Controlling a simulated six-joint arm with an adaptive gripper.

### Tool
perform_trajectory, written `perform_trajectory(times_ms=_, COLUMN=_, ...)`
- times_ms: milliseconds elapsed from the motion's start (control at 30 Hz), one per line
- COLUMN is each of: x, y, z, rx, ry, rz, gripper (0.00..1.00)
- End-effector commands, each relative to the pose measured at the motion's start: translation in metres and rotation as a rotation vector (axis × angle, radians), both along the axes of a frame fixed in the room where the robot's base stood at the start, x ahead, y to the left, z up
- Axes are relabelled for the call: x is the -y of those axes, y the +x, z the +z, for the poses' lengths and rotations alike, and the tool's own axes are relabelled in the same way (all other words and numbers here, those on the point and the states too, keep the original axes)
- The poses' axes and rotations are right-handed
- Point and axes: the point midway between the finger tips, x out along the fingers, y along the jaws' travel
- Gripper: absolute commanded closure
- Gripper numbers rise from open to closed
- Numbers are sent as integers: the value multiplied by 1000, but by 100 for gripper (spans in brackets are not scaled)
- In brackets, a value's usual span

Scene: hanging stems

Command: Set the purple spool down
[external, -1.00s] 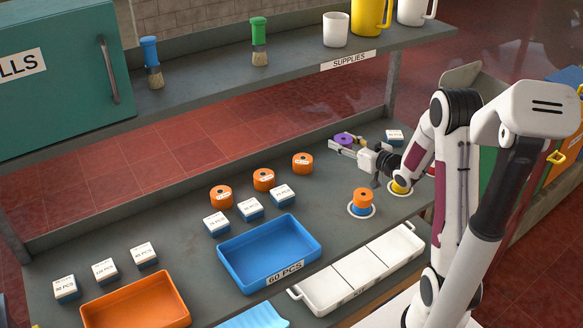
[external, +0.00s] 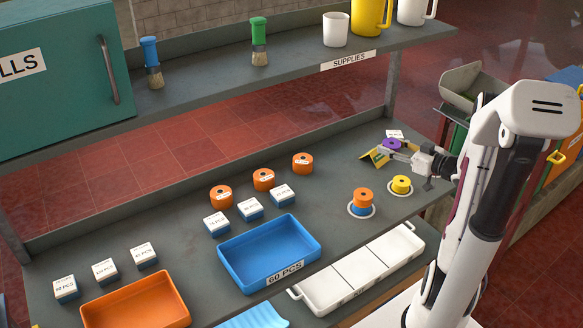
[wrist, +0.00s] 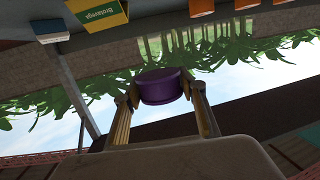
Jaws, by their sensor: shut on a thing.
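The purple spool (external: 392,144) is between the fingers of my gripper (external: 398,148), near the back right of the grey bench. In the wrist view the purple spool (wrist: 161,86) sits between the two fingertips, gripped from both sides. Foliage and sky show behind it there, and no surface shows touching it. The external view does not make its height above the bench clear. A yellow spool (external: 401,184) sits on a white ring on the bench. An orange spool (external: 363,195) rests on a blue one on another white ring.
A yellow box (external: 376,157) stands just left of my gripper, and a small white-topped box (external: 395,134) is behind the purple spool. Several orange spools and small boxes stand left. A blue tray (external: 270,255) and a white divided tray (external: 360,272) are in front. Bench between is clear.

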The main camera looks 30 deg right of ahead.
Motion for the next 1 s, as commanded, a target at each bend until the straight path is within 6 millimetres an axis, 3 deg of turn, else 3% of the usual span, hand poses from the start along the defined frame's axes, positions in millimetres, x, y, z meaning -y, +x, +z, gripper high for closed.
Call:
perform_trajectory(times_ms=200, x=20, y=-29, z=-4, rx=1, ry=1, rz=11, gripper=81)
perform_trajectory(times_ms=400, x=28, y=-44, z=-7, rx=1, ry=0, rz=19, gripper=81)
perform_trajectory(times_ms=1000, x=29, y=-47, z=-12, rx=0, ry=0, rz=23, gripper=81)
